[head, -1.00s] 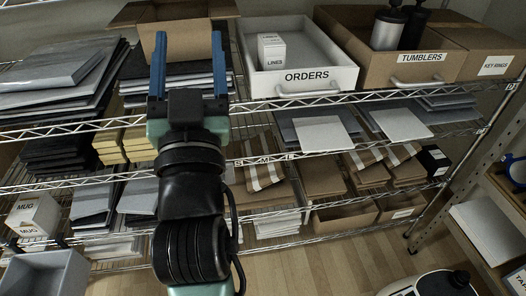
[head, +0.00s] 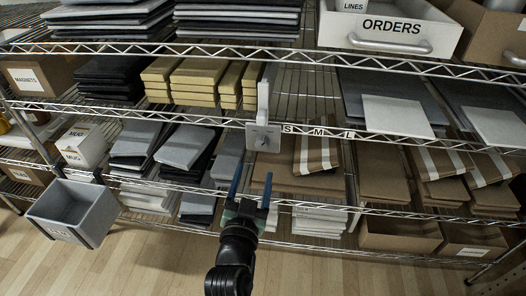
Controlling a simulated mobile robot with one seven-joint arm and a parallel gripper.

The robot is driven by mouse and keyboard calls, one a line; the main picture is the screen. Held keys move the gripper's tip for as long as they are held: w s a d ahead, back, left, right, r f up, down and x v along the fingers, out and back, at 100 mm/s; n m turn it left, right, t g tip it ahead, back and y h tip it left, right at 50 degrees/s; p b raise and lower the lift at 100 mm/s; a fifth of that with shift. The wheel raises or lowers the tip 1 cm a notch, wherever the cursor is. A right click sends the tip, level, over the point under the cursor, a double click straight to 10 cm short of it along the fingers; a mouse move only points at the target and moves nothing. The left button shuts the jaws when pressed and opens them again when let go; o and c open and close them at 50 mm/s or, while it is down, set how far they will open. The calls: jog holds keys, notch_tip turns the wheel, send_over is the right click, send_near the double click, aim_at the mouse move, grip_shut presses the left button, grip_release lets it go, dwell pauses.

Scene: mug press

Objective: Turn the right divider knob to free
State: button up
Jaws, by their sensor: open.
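A pale upright divider (head: 263,100) stands at the front of the middle shelf, just left of the S, M, L labels. A square grey plate with a small knob (head: 264,137) is on its front at the shelf edge. The knob's setting is too small to read. It is the only divider knob I can make out. My gripper (head: 253,172) has two blue fingers spread apart with nothing between them. In the picture its tips are just below the knob plate, apart from it.
Gold boxes (head: 196,82) lie left of the divider and grey mailers (head: 385,100) right of it. Brown striped packets (head: 315,155) lie on the shelf below. A grey open bin (head: 75,212) is at lower left. An ORDERS tray (head: 390,30) is above. The floor in front is clear.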

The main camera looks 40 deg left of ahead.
aim_at(261, 147)
jog(key=b+x, duration=0.2)
jog(key=x, duration=0.7)
jog(key=shift+b, duration=0.4)
jog(key=shift+d, duration=0.1)
grip_shut()
